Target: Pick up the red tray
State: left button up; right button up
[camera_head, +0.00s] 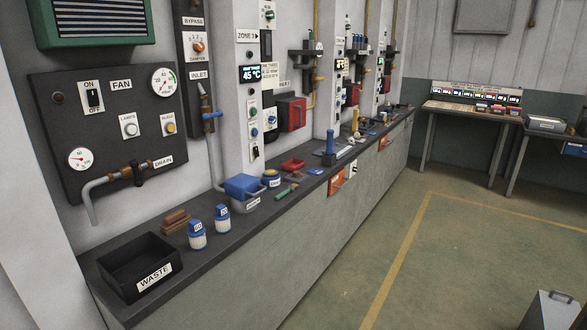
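A small red tray-like object (292,166) lies on the dark counter (222,262) near its back edge, about the middle of the view. It is small in the picture, so I cannot tell whether anything lies in it. Neither of my grippers shows in this view.
A blue upright tool (330,147) stands to the right. The floor (455,240) before the counter is mostly clear.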

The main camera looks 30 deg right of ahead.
aim_at(292, 164)
jog(key=i+l, duration=0.2)
jog(key=l, duration=0.15)
jog(key=i+l+u, duration=0.1)
jog(key=l, duration=0.25)
jog(key=i+l, duration=0.25)
jog(key=l, duration=0.15)
jog(key=i+l+u, duration=0.1)
jog(key=l, duration=0.25)
jog(key=i+l, duration=0.25)
jog(key=l, duration=0.15)
jog(key=i+l+u, duration=0.15)
jog(key=l, duration=0.2)
jog(key=i+l, duration=0.15)
jog(key=l, duration=0.25)
jog(key=i+l+u, duration=0.1)
jog(key=l, duration=0.3)
jog(key=i+l+u, duration=0.1)
jog(key=l, duration=0.45)
jog(key=i+l, duration=0.15)
jog(key=l, duration=0.4)
jog(key=i+l+u, duration=0.15)
jog(key=l, duration=0.4)
jog(key=l+u, duration=0.1)
jog(key=l, duration=0.45)
